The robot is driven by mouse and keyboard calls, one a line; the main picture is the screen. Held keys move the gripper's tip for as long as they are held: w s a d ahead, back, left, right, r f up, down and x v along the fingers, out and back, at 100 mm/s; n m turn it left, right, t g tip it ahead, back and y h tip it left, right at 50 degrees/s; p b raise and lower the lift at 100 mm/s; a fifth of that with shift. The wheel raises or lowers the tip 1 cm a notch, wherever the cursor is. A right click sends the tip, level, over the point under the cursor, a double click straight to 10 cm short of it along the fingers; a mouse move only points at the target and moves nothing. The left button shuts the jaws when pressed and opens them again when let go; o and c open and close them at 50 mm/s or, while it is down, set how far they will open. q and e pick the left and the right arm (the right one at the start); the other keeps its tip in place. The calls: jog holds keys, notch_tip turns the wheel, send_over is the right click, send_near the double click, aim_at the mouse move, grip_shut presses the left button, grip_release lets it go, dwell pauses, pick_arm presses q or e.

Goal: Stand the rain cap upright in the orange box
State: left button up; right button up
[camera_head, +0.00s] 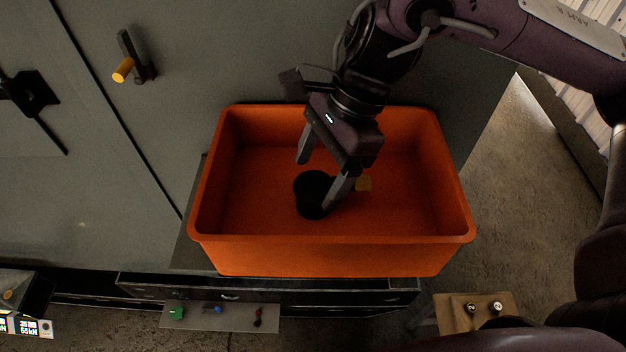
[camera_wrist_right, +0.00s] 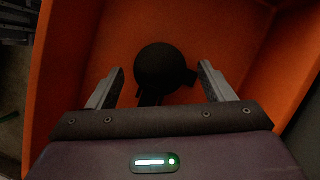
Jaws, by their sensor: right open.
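The rain cap (camera_head: 312,193) is a black, round, cup-like piece inside the orange box (camera_head: 330,254), near the middle of its floor. It seems to stand upright. In the right wrist view the rain cap (camera_wrist_right: 163,68) shows as a dark round shape with small dark parts at its side and below. My right gripper (camera_head: 322,180) reaches down into the box with its fingers apart. In the right wrist view the fingers (camera_wrist_right: 162,85) are on either side of the rain cap, with gaps visible. My left gripper is not in view.
The box walls stand around the gripper. A grey cabinet with a yellow-tipped handle (camera_head: 124,70) is at the left. A small wooden stand (camera_head: 480,311) is at the lower right.

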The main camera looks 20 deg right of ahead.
aim_at(329, 179)
jog(key=shift+v, duration=2.05)
